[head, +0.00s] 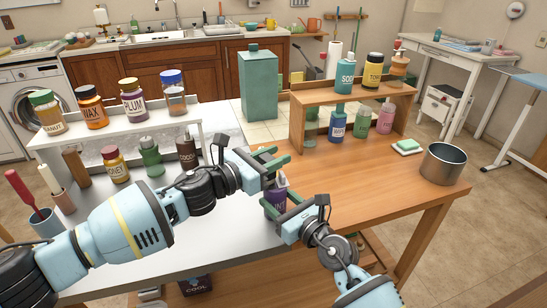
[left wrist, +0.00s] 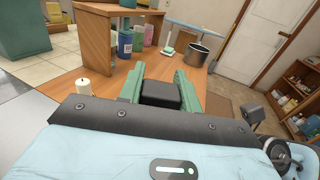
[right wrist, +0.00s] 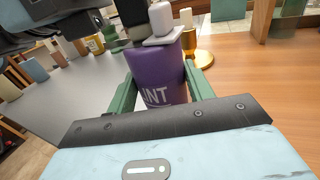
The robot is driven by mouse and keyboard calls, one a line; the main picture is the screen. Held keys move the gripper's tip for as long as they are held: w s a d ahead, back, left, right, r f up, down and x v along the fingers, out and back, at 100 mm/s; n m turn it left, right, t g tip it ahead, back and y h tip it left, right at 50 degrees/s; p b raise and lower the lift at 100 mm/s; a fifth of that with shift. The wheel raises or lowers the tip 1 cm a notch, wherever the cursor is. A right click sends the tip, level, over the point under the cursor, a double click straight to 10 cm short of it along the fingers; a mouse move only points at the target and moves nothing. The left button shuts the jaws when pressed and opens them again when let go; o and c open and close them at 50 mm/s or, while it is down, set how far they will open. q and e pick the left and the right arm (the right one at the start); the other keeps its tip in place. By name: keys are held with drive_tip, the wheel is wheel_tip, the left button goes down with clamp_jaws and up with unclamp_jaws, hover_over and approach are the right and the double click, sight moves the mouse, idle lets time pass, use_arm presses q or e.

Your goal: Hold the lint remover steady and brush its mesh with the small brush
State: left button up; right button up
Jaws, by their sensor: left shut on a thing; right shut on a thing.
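My right gripper (head: 291,219) is shut on the purple lint remover (head: 274,203), which stands upright between its fingers. In the right wrist view the lint remover (right wrist: 160,72) shows part of a label reading "INT" and a pale piece on top (right wrist: 163,38). My left gripper (head: 272,167) is just above and behind it, shut on a black block (left wrist: 160,94), which seems to be the small brush. The brush's bristles are hidden. I cannot tell whether brush and mesh touch.
A white shelf (head: 120,137) with jars and bottles stands at the left. A wooden shelf (head: 345,98) with bottles stands at the back right. A steel pot (head: 443,164) and a green-white sponge (head: 407,146) are at the right. A candle (left wrist: 83,87) stands near the grippers. The wooden top's right front is clear.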

use_arm(q)
drive_tip(key=shift+r, duration=2.45)
use_arm(e)
drive_tip(key=o, duration=1)
drive_tip(key=v, duration=1.2)
drive_tip(key=shift+d, duration=0.1)
